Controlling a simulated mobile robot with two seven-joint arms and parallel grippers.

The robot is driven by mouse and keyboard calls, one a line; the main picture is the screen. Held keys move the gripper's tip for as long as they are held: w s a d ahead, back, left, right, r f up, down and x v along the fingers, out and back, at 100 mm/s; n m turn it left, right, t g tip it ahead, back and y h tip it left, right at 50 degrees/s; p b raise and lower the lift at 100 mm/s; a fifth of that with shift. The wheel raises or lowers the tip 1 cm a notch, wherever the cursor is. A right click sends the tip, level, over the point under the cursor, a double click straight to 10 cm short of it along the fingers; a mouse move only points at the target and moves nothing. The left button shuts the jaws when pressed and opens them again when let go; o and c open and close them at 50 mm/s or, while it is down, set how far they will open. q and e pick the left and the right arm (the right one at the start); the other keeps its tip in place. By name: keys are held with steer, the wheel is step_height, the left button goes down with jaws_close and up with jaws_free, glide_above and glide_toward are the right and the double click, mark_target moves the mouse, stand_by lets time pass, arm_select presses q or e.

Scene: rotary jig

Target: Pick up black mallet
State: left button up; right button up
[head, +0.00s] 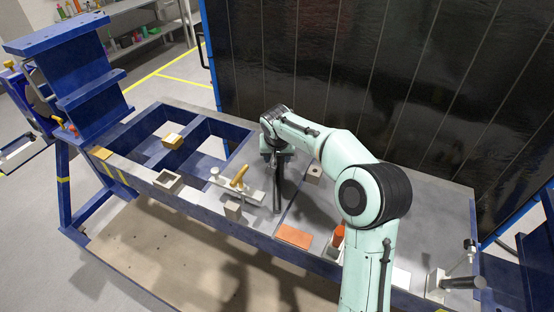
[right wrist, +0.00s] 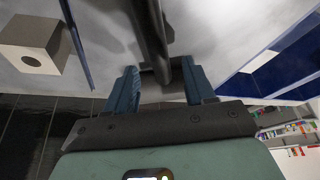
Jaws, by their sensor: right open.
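The black mallet (head: 277,196) shows in the head view as a dark, narrow shape on the grey table, just below my right gripper (head: 274,158). In the right wrist view a long black bar, which looks like the mallet's handle (right wrist: 152,35), runs down to between the two blue fingers of my right gripper (right wrist: 160,82). The fingers are open, one on each side of it, with gaps visible. The mallet's far end is cut off in the right wrist view, and my gripper hides its upper part in the head view. My left gripper is not in view.
A grey block with a hole (head: 314,174) stands right of my gripper; it also shows in the right wrist view (right wrist: 32,45). A clamp with a yellow handle (head: 240,176) is to the left. An orange pad (head: 294,236) lies in front. A dark panel (head: 390,90) stands behind the table.

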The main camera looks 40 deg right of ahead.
steer(key=x, duration=0.2)
steer(key=shift+w+d+f, duration=0.1)
steer(key=shift+w+f, duration=0.1)
steer(key=shift+w, duration=0.1)
steer(key=shift+s, duration=0.2)
steer(key=shift+w+r, duration=0.1)
jaws_close()
